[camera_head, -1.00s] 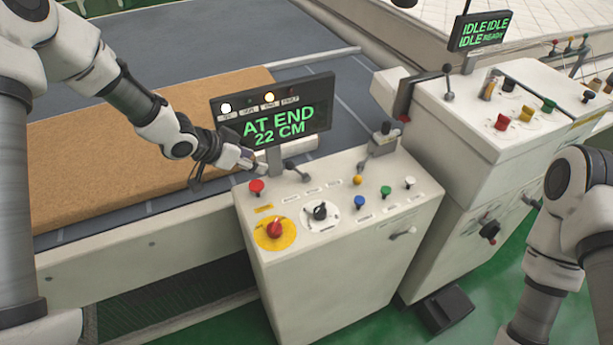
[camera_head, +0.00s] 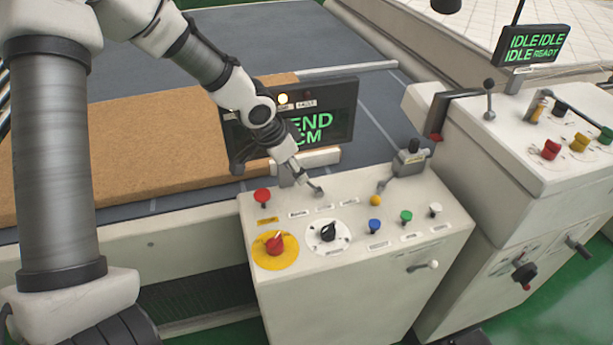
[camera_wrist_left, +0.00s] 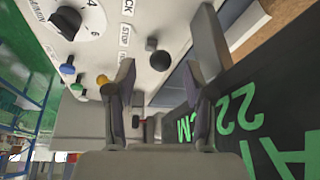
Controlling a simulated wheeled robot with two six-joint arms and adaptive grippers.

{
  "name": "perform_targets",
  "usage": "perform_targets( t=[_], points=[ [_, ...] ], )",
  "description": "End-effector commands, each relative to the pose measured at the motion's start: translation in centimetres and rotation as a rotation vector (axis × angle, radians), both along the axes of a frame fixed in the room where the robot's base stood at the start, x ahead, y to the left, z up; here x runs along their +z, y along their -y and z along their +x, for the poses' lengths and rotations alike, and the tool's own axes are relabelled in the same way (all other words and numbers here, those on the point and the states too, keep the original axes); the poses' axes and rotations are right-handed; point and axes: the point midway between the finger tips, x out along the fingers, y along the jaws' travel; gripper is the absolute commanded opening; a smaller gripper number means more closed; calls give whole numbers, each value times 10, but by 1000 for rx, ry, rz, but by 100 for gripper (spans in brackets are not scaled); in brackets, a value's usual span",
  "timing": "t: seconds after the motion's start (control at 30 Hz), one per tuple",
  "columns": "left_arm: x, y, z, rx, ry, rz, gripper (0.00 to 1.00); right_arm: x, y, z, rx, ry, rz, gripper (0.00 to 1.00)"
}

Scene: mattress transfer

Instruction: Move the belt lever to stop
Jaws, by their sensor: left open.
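The belt lever (camera_head: 317,189) is a short lever with a dark ball knob at the back of the white control console, behind a row of small labels. In the left wrist view its dark knob (camera_wrist_left: 152,45) shows beside labels, one reading STOP. My left gripper (camera_head: 299,178) reaches down to the lever, partly covering it. In the left wrist view my left gripper (camera_wrist_left: 158,75) has its two fingers apart, with the knob just beyond the gap between the tips. I cannot tell whether they touch. My right gripper is out of view.
A display (camera_head: 325,115) partly hidden by my arm stands just behind the lever. A red button (camera_head: 262,197), a red-and-yellow switch (camera_head: 275,246) and a black dial (camera_head: 328,232) are on the console. A tan mattress (camera_head: 140,145) lies on the belt. A second console (camera_head: 500,170) stands right.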

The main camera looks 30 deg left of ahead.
Motion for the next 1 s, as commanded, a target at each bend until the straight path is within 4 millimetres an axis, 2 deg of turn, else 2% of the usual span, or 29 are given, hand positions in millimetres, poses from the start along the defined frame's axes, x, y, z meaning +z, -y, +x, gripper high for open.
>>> perform_targets(
  t=[0.1,0.2,0.5,0.57,0.6,0.67,1.0],
  points=[
    [-23,3,8,-2,-3,2,53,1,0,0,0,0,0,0],
    [-35,5,13,0,-2,1,53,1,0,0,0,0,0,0],
    [-40,6,16,-1,2,0,53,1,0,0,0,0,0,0],
    [-40,6,16,-1,2,0,32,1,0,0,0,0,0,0],
    [-40,6,16,-1,2,0,18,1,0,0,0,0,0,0],
    [-40,6,16,-1,1,0,0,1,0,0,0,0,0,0],
    [-37,5,15,0,-16,13,0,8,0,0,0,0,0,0]
  ],
)
